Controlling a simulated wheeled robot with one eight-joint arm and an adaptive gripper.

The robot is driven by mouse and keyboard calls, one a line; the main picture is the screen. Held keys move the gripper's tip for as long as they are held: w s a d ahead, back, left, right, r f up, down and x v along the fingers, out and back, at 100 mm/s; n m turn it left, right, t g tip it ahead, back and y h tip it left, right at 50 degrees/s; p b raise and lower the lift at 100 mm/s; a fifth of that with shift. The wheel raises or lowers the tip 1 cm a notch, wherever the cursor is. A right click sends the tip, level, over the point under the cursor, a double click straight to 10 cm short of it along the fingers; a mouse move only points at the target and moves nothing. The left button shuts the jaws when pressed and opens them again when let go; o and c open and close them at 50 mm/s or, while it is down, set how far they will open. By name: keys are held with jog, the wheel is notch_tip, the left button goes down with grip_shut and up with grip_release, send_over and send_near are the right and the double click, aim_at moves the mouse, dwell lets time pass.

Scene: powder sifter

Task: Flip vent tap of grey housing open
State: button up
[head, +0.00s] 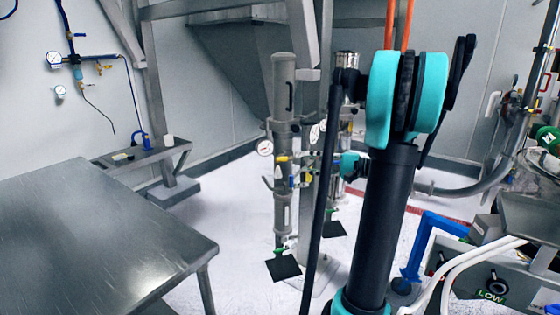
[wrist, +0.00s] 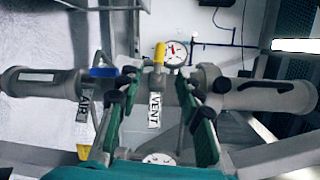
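The grey housing (head: 283,95) is an upright cylinder assembly in the middle of the head view. In the wrist view, the grey housing (wrist: 250,92) lies across the picture. Its vent tap has a yellow handle (wrist: 160,52) above a white VENT tag (wrist: 155,110); the yellow handle also shows in the head view (head: 281,158). My gripper (wrist: 158,88) is open, with green-padded fingers on either side of the tag, and the yellow handle appears between and just beyond the fingertips. I cannot tell whether either finger touches the tap. My arm hides much of the gripper in the head view.
A blue-handled tap (wrist: 103,72) with an AIR tag (wrist: 83,108) is left of my gripper. A pressure gauge (wrist: 175,53) is behind the yellow handle. A steel table (head: 95,235) stands at left; a second column (head: 347,65) is partly hidden. Floor between is open.

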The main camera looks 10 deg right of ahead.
aim_at(284, 160)
jog(key=x, duration=1.1)
jog(key=shift+w+a+f, duration=0.1)
jog(key=shift+a, duration=0.2)
jog(key=shift+c, duration=0.6)
grip_shut()
